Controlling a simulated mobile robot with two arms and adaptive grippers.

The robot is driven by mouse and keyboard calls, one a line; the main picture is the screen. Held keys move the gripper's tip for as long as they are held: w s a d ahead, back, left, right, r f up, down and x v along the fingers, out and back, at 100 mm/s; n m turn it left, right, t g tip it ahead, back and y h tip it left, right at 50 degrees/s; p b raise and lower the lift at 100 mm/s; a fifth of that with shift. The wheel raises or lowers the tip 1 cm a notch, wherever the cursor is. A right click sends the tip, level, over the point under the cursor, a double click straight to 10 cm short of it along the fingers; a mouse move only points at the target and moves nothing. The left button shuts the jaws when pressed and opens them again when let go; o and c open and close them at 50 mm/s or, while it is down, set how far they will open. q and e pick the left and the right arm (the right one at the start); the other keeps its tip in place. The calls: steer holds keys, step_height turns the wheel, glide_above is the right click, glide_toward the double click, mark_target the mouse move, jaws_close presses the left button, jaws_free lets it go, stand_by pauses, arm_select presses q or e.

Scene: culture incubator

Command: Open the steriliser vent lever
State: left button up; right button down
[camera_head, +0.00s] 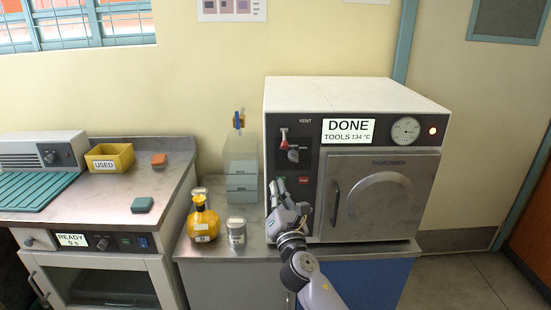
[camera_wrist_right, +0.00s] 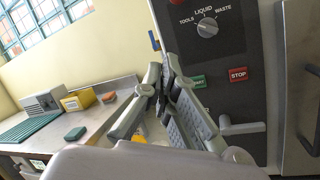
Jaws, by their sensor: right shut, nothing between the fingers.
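The steriliser (camera_head: 355,95) is a white box with a dark front panel and a grey door. My left gripper is in neither view.
A mode knob (camera_head: 293,155) sits just under the lever; a red stop button (camera_wrist_right: 238,75) is lower. A yellow bottle (camera_head: 203,222) and a grey jar (camera_head: 236,233) stand on the counter at left.

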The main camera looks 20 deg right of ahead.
mark_target(284, 139)
steer(key=x, duration=1)
steer(key=shift+w+f+b, duration=0.15)
steer(key=shift+f+b, duration=0.05)
steer(key=shift+b, duration=0.15)
arm_select(q)
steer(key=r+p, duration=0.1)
steer(key=p, duration=0.1)
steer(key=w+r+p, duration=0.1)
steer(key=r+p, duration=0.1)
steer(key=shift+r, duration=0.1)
arm_select(e)
steer(key=s+d+r, duration=0.1)
steer(key=s+r, duration=0.1)
steer(key=shift+s+d+r, duration=0.1)
steer(key=shift+d+r, duration=0.3)
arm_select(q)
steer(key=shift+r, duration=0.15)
arm_select(e)
steer(key=shift+r, duration=0.1)
